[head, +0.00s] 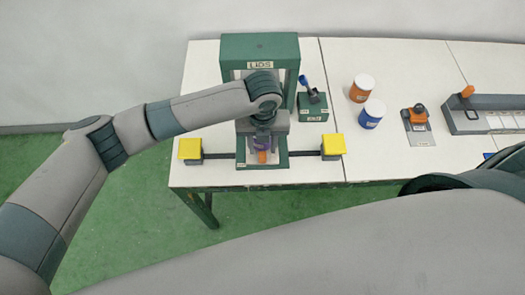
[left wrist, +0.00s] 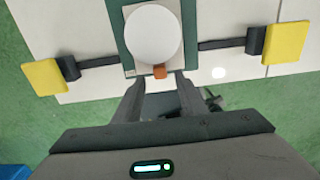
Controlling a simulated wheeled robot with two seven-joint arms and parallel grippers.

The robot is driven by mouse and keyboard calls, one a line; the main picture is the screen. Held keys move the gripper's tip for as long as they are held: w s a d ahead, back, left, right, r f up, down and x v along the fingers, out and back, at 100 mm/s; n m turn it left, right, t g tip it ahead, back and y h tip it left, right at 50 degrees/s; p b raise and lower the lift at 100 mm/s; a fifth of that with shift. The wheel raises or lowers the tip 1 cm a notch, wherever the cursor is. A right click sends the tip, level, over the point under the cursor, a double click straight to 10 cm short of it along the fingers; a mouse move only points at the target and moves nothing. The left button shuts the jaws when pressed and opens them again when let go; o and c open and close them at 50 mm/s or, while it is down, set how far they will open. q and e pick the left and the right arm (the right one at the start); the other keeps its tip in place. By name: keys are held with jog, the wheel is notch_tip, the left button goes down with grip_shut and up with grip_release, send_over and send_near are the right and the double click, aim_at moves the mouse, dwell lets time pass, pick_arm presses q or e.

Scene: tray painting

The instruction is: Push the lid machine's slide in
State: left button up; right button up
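The lid machine (head: 232,48) is a green frame marked LIDS at the back of the table. A dark green base plate (head: 279,160) lies at its front. In the left wrist view a white round top (left wrist: 153,35) sits over this plate (left wrist: 116,30); in the head view a purple body (head: 261,141) shows there, mostly hidden by my gripper. A small orange tab (left wrist: 160,72) sticks out at the front, also in the head view (head: 262,157). My left gripper (left wrist: 160,80) is open, its fingers apart on either side just before the tab. My right gripper is not in view.
Yellow blocks (head: 190,149) (head: 333,145) stand on dark rods either side of the plate. To the right are a green tool holder (head: 313,108), orange (head: 361,90) and blue (head: 371,115) pots, a grey plate with an orange-and-black tool (head: 416,117), and a grey tray (head: 463,122).

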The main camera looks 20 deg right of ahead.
aim_at(262, 153)
pick_arm(q)
jog(key=shift+f+p, duration=0.6)
jog(key=shift+f, duration=2.4)
grip_shut()
jog(key=shift+w, duration=0.15)
